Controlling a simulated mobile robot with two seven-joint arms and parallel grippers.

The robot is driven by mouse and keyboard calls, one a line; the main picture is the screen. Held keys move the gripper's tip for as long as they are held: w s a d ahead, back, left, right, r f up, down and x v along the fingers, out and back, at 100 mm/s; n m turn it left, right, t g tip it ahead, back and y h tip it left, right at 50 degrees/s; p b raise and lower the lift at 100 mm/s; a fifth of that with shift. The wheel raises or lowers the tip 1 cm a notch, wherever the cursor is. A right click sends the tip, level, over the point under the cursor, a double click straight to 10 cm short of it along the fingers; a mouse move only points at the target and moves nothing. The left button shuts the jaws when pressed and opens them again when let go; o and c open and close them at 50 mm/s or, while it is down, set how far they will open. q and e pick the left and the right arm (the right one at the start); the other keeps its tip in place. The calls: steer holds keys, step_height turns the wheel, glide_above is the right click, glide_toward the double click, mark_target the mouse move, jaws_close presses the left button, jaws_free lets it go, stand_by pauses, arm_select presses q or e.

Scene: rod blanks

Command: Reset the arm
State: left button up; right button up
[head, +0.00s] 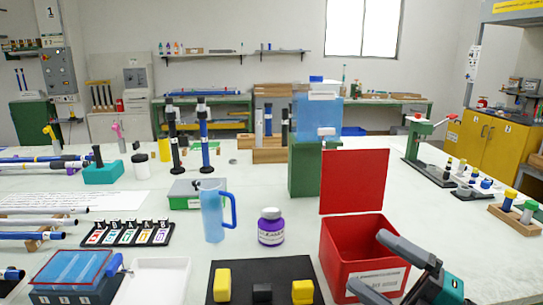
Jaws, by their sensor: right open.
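My right gripper (368,261) reaches in from the bottom right corner. Its grey fingers are spread apart with nothing between them. It is in front of the red box (340,240), covering part of the box's right front. Whether it touches the box cannot be told. The red box has its lid raised at the back and a pale label on its front. My left gripper and arm are not in this view.
A black mat (240,267) with yellow and black blocks lies left of the red box. A purple jar (271,232) and a blue jug (212,222) stand behind it. A white tray (158,283) is at front left. The tabletop right of the red box is mostly clear.

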steer(key=s+d+f+m+t+h+p, duration=0.1)
steer(key=d+f+m+t+h, duration=0.1)
steer(key=f+m+h, duration=0.55)
steer(key=s+d+f+m+t+h, duration=0.15)
steer(key=f+m+h, duration=0.35)
steer(key=f+m, duration=0.5)
steer(key=s+a+f+m+g+h, duration=0.2)
steer(key=s+f+m+g, duration=0.3)
steer(key=s+f, duration=0.4)
step_height(320, 180, down, 2)
steer(key=shift+s+a+f+m+g+p, duration=0.15)
steer(key=shift+s+a+m+g+p, duration=0.2)
steer(key=shift+m, duration=0.5)
